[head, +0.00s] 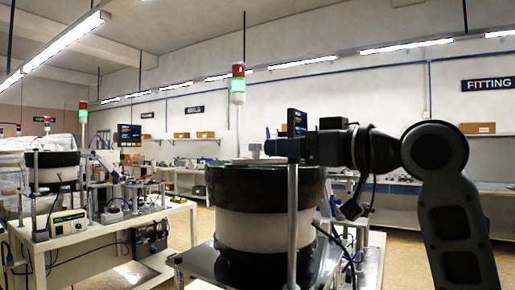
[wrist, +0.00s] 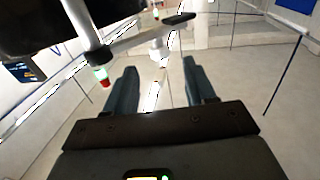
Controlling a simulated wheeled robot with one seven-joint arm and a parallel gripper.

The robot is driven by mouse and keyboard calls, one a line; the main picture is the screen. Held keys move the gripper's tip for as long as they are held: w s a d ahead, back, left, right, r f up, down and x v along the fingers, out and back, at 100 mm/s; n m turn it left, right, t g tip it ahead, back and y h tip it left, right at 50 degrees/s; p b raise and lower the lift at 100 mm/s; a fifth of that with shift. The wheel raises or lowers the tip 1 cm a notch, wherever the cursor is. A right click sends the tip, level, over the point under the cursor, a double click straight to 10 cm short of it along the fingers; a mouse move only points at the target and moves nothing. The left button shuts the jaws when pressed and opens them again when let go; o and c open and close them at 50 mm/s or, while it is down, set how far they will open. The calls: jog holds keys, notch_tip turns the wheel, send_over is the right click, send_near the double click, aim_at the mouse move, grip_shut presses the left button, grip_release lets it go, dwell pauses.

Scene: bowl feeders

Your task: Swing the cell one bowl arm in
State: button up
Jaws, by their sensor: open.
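The cell one bowl feeder (head: 256,232), a black bowl on a pale drum, stands at the middle of the head view. A metal post (head: 292,230) rises in front of it. In the wrist view a silver post (wrist: 84,24) carries a silver bar (wrist: 135,40) with a black grip (wrist: 180,19) at its end, seemingly the bowl arm. My gripper (wrist: 160,68) is open, and its two fingers show nothing held between them. The bar and grip appear beyond the fingertips, apart from them. In the head view my gripper hovers above the bowl's right rim; its fingertips are hard to make out.
A signal tower (head: 238,85) with red and green lights rises behind the bowl. A dark display (head: 297,122) stands close to my gripper. Another bowl feeder (head: 52,168) sits on a white bench (head: 110,235) at left. Open floor (head: 205,228) lies between the benches.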

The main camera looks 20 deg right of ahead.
aim_at(262, 146)
jog(key=shift+p+x, duration=0.8)
jog(key=shift+x, duration=3.1)
grip_shut()
